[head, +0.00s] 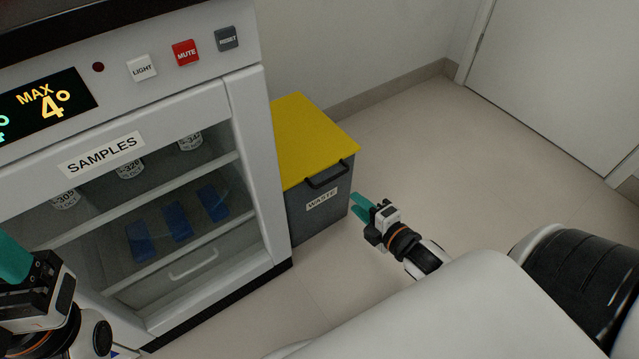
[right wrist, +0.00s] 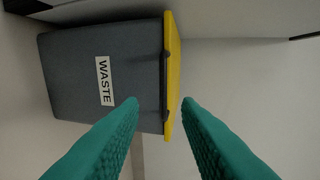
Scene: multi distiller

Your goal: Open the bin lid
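The waste bin (head: 318,219) is a grey box with a flat yellow lid (head: 310,137), standing right of the sample cabinet. The lid is shut. A dark handle (head: 328,175) is at the lid's front edge. My right gripper (head: 358,201) is open and empty, in front of the bin and to the right, apart from it. In the right wrist view the bin (right wrist: 75,85) lies sideways, with its yellow lid (right wrist: 173,60) and handle (right wrist: 164,85) beyond my two teal fingers. My left gripper (head: 12,262) is at the left edge, partly cut off, by the cabinet.
The sample cabinet (head: 250,165) with a glass front stands close against the bin's left side. A wall (head: 350,45) is behind the bin and a white door (head: 560,80) is at the upper right. The floor (head: 460,160) right of the bin is clear.

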